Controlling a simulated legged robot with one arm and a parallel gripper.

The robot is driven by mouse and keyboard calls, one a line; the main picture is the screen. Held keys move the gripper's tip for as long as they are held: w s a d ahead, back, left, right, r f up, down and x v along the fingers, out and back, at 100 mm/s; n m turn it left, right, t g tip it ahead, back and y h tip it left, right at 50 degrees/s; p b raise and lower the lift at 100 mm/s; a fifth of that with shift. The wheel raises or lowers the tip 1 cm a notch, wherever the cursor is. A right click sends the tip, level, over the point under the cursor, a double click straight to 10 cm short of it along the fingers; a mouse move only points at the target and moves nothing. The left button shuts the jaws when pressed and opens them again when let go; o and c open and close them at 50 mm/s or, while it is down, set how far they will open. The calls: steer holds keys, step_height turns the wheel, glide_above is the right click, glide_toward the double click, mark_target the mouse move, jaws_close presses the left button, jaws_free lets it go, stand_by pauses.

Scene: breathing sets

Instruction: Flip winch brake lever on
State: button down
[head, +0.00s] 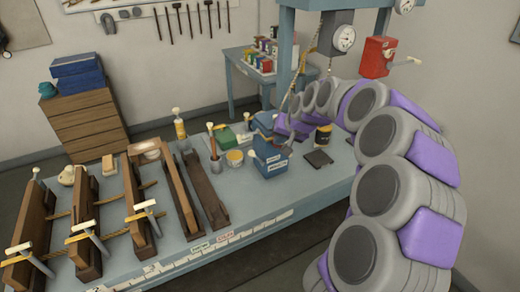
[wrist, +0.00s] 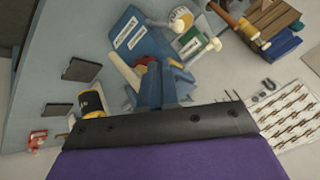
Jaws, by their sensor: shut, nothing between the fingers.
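A red box (head: 376,57) is fixed to the right post of the blue frame above the bench, at the upper right of the head view. A short lever with a pale knob (head: 412,61) sticks out to its right; I take it to be the winch brake lever. A small red part, possibly this box, shows at the lower left of the wrist view (wrist: 37,139). My gripper (head: 288,126) is low over the back of the bench beside the blue box, left of and below the red box. Its dark jaw edge (wrist: 160,125) fills the lower wrist view. It is shut and empty, apart from the lever.
A blue box (head: 270,158), a dark yellow-banded jar (head: 323,135) and a dark flat plate (head: 318,158) crowd the bench near my gripper. A grey gauge box (head: 335,35) hangs from the frame. Wooden clamped boards (head: 90,225) fill the bench's left side.

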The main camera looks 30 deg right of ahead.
steer(key=b, duration=0.2)
glide_toward(256, 158)
steer(key=d+f, duration=0.1)
steer(key=d, duration=0.1)
steer(key=w+a, duration=0.1)
steer(key=w+a+f+b, duration=0.1)
steer(key=w, duration=0.1)
steer(key=shift+w+a+f, duration=0.2)
steer(key=shift+a+f, duration=0.05)
steer(key=shift+a, duration=0.1)
